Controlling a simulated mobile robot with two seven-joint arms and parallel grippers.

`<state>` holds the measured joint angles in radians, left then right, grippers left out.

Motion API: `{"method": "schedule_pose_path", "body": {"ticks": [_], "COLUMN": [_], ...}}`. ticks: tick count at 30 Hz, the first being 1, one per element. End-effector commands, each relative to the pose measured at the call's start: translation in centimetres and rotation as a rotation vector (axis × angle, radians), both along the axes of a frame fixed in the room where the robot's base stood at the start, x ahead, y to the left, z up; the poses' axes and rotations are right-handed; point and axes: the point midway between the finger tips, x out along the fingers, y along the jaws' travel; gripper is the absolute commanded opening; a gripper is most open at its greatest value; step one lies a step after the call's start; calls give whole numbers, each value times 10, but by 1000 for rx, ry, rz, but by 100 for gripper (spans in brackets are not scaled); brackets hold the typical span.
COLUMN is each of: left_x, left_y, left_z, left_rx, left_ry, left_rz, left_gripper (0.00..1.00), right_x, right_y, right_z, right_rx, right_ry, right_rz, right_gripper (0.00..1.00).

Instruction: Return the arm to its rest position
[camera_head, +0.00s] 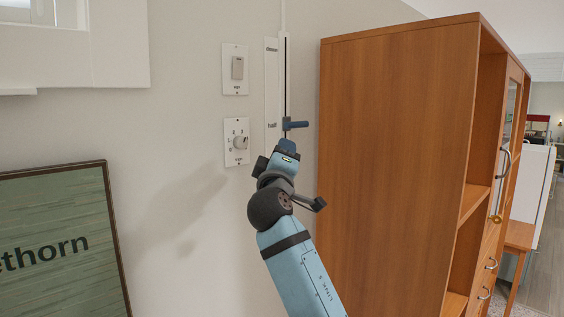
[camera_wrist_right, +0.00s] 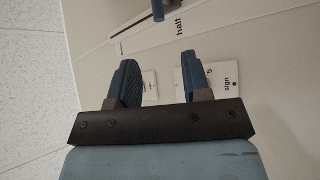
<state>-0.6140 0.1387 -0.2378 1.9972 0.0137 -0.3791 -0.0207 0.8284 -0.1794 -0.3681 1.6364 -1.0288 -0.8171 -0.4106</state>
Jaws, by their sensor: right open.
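My right arm comes up from the bottom in the head view, with its right gripper (camera_head: 282,154) close to the wall. In the right wrist view, the gripper (camera_wrist_right: 163,75) is open, with nothing between its two blue fingers. A slider with a blue handle (camera_head: 296,125) runs up the wall just above the gripper; the handle also shows at the top of the wrist view (camera_wrist_right: 158,10), beyond the fingers and apart from them. A white plate with a round dial (camera_head: 240,143) is just left of the gripper. My left gripper is not in view.
A switch plate (camera_head: 235,69) is above the dial. A tall wooden cabinet (camera_head: 390,170) stands close on the right of the arm. A framed green sign (camera_head: 60,245) is at the lower left. Bare wall lies between the sign and the arm.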

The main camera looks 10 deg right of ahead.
Motion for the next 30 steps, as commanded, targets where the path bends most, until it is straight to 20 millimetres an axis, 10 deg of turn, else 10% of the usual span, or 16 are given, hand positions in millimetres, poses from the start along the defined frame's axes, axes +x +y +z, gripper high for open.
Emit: {"method": "schedule_pose_path", "body": {"ticks": [14,23,30], "left_x": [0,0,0], "left_y": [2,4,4], "left_z": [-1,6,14], "left_rx": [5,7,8], "left_ry": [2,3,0], "left_rz": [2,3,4], "left_gripper": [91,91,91], "right_x": [2,-17,-96], "right_y": [-4,-28,-49], "right_z": [-30,-233,-397], "right_rx": [21,224,474], "right_ry": [37,288,501], "right_rz": [26,210,332], "right_gripper": [44,44,44]}}
